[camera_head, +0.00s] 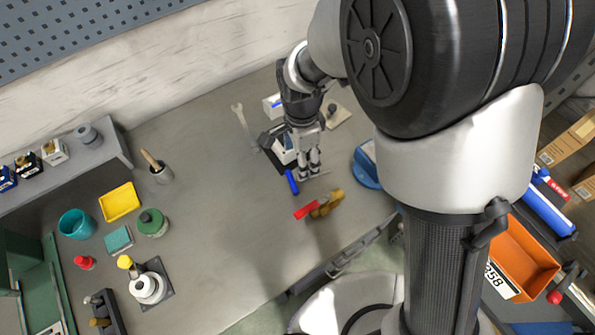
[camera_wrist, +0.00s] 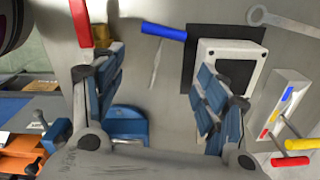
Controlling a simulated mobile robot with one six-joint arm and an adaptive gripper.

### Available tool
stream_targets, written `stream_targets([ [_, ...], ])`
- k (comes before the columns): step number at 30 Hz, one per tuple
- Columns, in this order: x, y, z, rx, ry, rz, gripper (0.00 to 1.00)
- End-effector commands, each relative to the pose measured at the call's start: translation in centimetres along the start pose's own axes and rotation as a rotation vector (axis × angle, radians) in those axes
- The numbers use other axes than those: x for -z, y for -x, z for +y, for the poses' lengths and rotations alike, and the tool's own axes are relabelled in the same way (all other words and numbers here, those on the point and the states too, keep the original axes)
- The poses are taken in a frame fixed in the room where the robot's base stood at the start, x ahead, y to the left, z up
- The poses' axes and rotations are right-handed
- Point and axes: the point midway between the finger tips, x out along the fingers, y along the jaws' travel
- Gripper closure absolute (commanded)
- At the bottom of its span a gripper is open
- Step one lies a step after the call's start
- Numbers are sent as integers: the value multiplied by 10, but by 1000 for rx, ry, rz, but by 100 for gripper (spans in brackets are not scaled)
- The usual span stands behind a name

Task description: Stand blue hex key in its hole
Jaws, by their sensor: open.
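The blue hex key (camera_wrist: 163,31) lies flat on the table in the wrist view. Its thin metal shaft runs down the picture between my fingers. In the head view its blue handle (camera_head: 292,182) lies just left of my gripper (camera_head: 309,172). My gripper (camera_wrist: 160,72) is open and empty above the table. A white holder (camera_wrist: 290,98) with yellow, blue and red marks is at the right of the wrist view. A yellow handle (camera_wrist: 290,144) and a red handle (camera_wrist: 291,162) with metal shafts show at it. The hole itself is not clear. In the head view the arm partly hides the holder (camera_head: 272,104).
A white-topped block (camera_wrist: 232,60) on a black base stands beside the blue key. A wrench (camera_head: 240,115) lies behind. A red-handled brass tool (camera_head: 305,211) lies in front. A blue object (camera_head: 367,165) stands at right.

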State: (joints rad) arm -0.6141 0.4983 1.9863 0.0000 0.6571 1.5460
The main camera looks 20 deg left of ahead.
Motion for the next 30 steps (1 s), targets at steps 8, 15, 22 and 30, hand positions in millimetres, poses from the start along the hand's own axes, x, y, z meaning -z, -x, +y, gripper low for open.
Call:
stream_targets([
  [8, 0, -47, 1, -2, 0, 0, 33],
  [15, 1, -59, 0, -1, 1, 0, 33],
  [22, 2, -94, 0, -2, 1, 0, 33],
  [30, 2, -102, -1, 1, 1, 0, 33],
])
